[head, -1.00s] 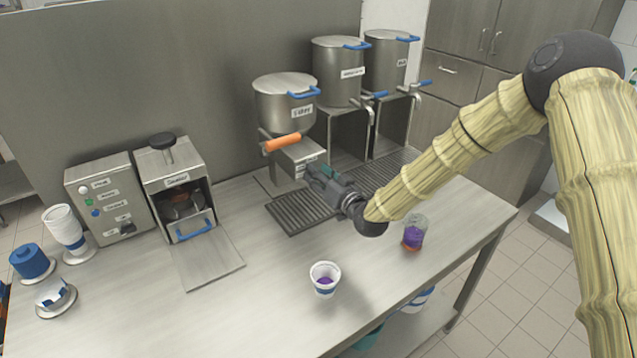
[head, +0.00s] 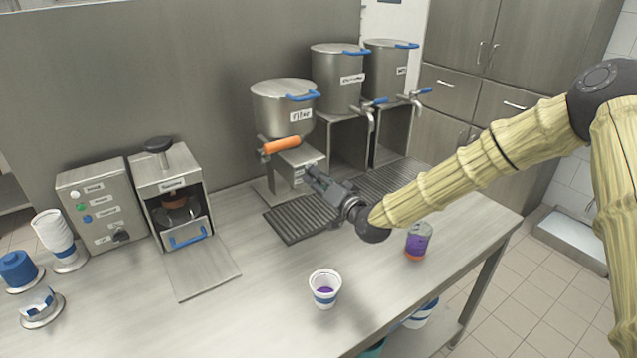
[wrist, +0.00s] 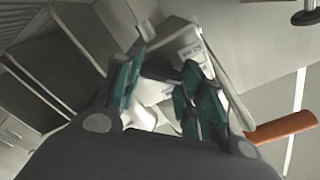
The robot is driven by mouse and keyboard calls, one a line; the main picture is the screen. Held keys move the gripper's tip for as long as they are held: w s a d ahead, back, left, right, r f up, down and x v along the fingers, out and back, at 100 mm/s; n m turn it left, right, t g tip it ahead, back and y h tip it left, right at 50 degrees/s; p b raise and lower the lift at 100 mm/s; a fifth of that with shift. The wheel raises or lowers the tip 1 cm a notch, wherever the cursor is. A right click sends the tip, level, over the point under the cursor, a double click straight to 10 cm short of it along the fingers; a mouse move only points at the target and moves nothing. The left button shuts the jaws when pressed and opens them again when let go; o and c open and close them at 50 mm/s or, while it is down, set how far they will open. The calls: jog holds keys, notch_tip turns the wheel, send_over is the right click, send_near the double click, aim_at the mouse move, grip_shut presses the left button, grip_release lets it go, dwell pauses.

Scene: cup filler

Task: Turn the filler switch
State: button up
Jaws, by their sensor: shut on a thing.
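The filler is a steel pot (head: 284,108) with a blue-handled lid and an orange handle (head: 281,145), above a small labelled box (head: 302,162). My gripper (head: 312,178) is at the front of this box, below and right of the orange handle. In the wrist view its teal-padded fingers (wrist: 158,92) are closed around a pale small part, which I take to be the filler switch (wrist: 152,93). The fingers hide most of it, so its angle cannot be told. The orange handle (wrist: 283,127) shows at the right of the wrist view, apart from the fingers.
A drip grate (head: 300,222) lies below my gripper. A white cup (head: 324,288) with purple contents and a purple-orange cup (head: 418,241) stand on the counter in front. Two more pots with taps (head: 338,78) stand right. A control box (head: 100,205) is at left.

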jog(key=o, duration=1)
jog(key=v, duration=1.2)
jog(key=shift+d, duration=0.1)
jog(key=shift+r, duration=0.1)
